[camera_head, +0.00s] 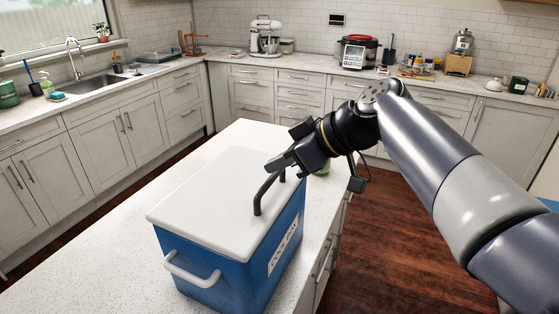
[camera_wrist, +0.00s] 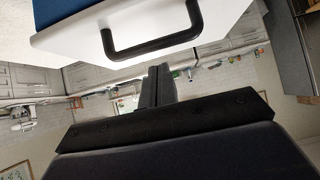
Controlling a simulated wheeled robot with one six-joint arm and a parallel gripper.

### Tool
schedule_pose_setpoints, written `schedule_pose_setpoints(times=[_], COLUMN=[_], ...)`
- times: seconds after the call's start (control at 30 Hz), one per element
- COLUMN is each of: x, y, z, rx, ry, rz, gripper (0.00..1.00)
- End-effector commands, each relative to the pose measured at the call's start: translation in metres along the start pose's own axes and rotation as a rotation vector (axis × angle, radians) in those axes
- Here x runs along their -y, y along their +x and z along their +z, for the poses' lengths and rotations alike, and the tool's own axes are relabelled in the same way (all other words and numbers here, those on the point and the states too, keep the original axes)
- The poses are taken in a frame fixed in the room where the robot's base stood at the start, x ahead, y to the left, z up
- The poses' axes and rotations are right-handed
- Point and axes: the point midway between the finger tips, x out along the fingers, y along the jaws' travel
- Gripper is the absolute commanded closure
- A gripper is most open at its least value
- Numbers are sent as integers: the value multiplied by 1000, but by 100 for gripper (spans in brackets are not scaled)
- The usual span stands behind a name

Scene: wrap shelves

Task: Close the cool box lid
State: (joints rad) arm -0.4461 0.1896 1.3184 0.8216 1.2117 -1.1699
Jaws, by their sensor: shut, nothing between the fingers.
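The cool box is blue (camera_head: 215,270) and stands on the white speckled island worktop in the head view. Its white lid (camera_head: 205,195) lies flat over the top, with no gap that I can see along the near edges. A black handle (camera_head: 258,200) is on the lid's right side; it shows large in the wrist view (camera_wrist: 150,48), with the white lid edge (camera_wrist: 75,45) around it. My gripper (camera_head: 272,166) is shut and empty, just above the handle. In the wrist view its fingers (camera_wrist: 157,75) are below the handle in the picture, seemingly apart from it.
The island worktop (camera_head: 90,270) is clear left of the box. A green object (camera_head: 322,168), partly hidden, stands behind my gripper. Counters with a sink (camera_head: 105,90), a stand mixer (camera_head: 265,38) and a cooker (camera_head: 357,52) line the walls. Wooden floor (camera_head: 390,240) is free right of the island.

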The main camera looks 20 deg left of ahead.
Motion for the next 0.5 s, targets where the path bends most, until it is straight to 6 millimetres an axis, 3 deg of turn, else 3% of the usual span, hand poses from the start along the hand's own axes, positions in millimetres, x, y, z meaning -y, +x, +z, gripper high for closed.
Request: schedule_pose_setpoints(times=[0.27,0.5], x=[0,-1], y=[1,7], z=[3,20], rx=[0,0], ry=[1,1], rz=[0,1], gripper=[100,100])
